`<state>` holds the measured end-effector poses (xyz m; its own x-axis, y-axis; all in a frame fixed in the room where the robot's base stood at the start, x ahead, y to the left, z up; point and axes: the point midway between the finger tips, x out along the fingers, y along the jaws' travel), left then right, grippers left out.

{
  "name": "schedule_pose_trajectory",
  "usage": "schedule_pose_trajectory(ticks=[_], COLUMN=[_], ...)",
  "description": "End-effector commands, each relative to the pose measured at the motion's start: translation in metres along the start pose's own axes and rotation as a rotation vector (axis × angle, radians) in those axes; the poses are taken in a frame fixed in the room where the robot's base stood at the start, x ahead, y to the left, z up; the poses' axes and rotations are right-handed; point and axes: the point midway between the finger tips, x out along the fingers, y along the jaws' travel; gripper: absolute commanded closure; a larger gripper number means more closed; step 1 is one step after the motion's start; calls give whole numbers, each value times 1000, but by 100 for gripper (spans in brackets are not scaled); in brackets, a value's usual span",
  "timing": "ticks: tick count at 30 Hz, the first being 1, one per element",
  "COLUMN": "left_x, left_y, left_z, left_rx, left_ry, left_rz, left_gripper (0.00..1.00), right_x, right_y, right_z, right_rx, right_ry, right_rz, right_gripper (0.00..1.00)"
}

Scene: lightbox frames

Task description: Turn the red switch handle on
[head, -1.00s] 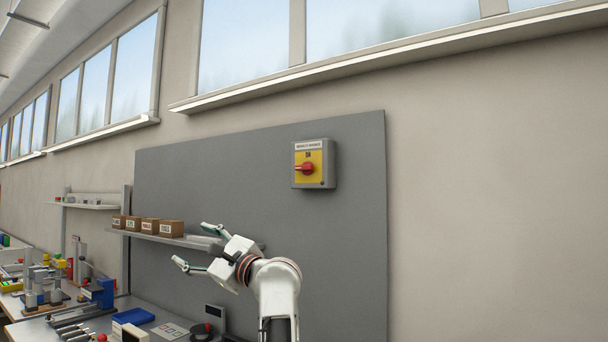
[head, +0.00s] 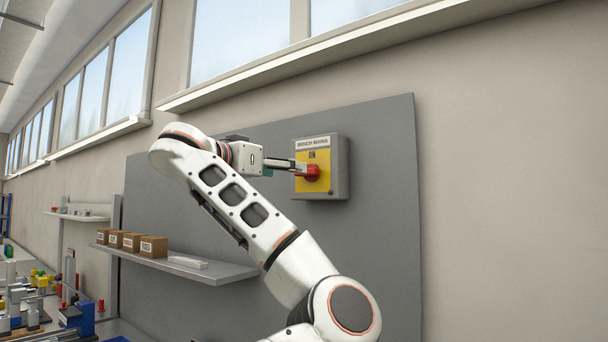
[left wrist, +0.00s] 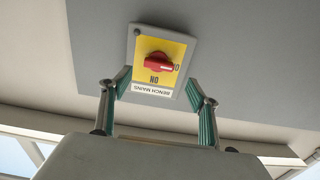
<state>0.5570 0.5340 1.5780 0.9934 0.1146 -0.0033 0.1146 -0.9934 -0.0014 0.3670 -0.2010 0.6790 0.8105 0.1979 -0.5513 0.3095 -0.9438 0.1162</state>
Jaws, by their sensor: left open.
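The red switch handle (head: 312,173) sits on a yellow plate (head: 320,158) on a grey switch box fixed to the wall panel. Contact cannot be told. My right gripper is not in view.
The grey panel (head: 385,240) is bare around the box. Below left, a shelf (head: 215,270) carries several small cardboard boxes (head: 153,246) and a pale flat item. A workbench with tools and parts is at the lower left. Windows run above.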

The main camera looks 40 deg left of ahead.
Motion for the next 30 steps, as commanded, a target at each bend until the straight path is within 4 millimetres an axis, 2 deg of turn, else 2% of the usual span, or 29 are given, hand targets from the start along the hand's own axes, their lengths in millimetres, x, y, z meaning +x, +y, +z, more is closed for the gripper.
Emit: schedule_pose_trajectory(ticks=[5,15,21,28,30], left_x=[17,66,76,76,76], left_y=[2,2,2,2,2], left_z=[-3,-2,-2,-1,-1], left_rx=[-3,-1,-2,-2,-2], left_ry=[2,0,2,2,2], left_rz=[9,7,6,5,5], left_gripper=[39,39,39,39,57], right_x=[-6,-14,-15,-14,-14], right_y=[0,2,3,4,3], right_z=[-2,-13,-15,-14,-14], right_rx=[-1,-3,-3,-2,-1], right_ry=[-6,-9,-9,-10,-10], right_rz=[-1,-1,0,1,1], right_gripper=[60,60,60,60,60])
